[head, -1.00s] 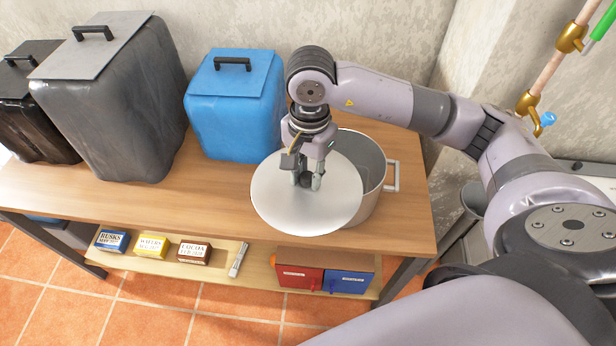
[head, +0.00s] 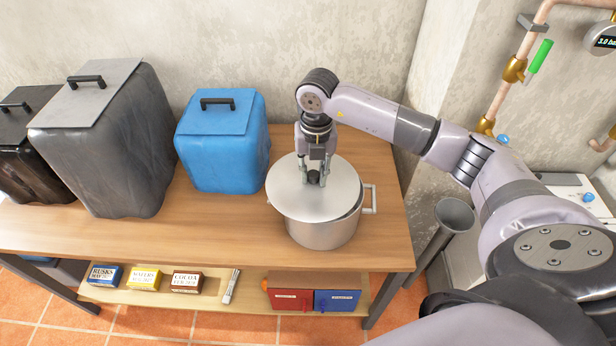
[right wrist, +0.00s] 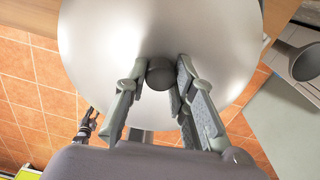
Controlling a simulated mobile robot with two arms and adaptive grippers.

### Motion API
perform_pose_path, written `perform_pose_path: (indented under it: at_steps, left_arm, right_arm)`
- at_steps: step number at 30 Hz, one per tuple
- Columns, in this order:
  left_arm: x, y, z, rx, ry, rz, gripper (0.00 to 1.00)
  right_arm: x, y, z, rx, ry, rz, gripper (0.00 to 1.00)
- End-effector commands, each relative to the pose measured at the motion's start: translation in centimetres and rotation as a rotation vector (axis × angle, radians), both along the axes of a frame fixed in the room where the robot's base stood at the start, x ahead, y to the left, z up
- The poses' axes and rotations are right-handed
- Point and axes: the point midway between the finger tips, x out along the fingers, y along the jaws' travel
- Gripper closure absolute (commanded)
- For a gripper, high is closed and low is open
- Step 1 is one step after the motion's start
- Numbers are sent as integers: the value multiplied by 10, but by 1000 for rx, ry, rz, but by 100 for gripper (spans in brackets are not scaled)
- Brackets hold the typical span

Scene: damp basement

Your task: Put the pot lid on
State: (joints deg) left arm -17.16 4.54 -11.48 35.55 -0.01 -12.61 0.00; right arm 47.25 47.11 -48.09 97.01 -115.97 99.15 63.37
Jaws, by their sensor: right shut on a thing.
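The pot lid (head: 300,202) is a round, pale metal disc with a dark knob (right wrist: 159,73). My right gripper (head: 314,180) is shut on the knob from above; in the right wrist view its fingers stand on both sides of the knob. The silver pot (head: 322,234) stands upright on the table, a side handle at its right. The lid covers most of the pot's mouth but sits off to the left, with some rim showing at the right. I cannot tell whether they touch. A small dark part, seemingly my left gripper (right wrist: 86,126), shows in the right wrist view.
The wooden table (head: 180,230) has a blue canister (head: 222,150), a tall grey one (head: 110,150) and a dark one (head: 25,150) left of the pot. Small boxes and red and blue drawers lie on the lower shelf. A grey funnel-like vessel (head: 455,214) stands right of the table.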

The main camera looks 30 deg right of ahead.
Motion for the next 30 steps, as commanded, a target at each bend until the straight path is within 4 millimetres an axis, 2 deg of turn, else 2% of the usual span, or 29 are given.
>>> perform_pose_path:
  at_steps: [1, 6, 12, 18, 30]
  left_arm:
    - [0, 0, 7, 0, 0, 0, 72]
    - [0, 1, 17, 1, 1, 0, 72]
    - [-1, 1, 23, 1, 1, 0, 72]
    - [-1, 1, 24, 1, 1, 0, 72]
    - [-1, 1, 22, 1, 2, 0, 72]
  right_arm:
    - [3, -6, 3, -1, 4, -127, 100]
    - [12, -23, 2, -9, 12, -535, 100]
    - [18, -36, -1, -15, 14, -856, 100]
    - [20, -41, -2, -18, 14, -970, 100]
    - [20, -41, -5, -17, 15, -979, 100]
